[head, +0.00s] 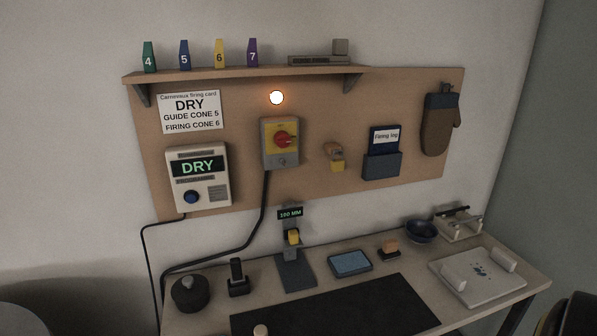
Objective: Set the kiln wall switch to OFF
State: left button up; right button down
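The kiln wall switch (267,153) is a grey box with a yellow face on the brown wall board, left of its middle. A red rotary knob (281,139) sits on the yellow face. The small lettering around the knob is too small to read, so I cannot tell which position it points to. A round lamp (277,97) above the switch glows warm white-orange. A black cable (264,205) runs down from the box. Neither of my grippers shows in the head view, and nothing touches the switch.
Left of the switch hang a controller reading DRY (213,192) and a firing card (192,112). A shelf (230,75) with numbered cones is above. Space before the switch is clear.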

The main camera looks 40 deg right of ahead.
aim_at(282, 139)
jog(key=z, duration=1.45)
jog(key=k, duration=0.85)
jog(key=u, duration=0.25)
jog(key=i, duration=1)
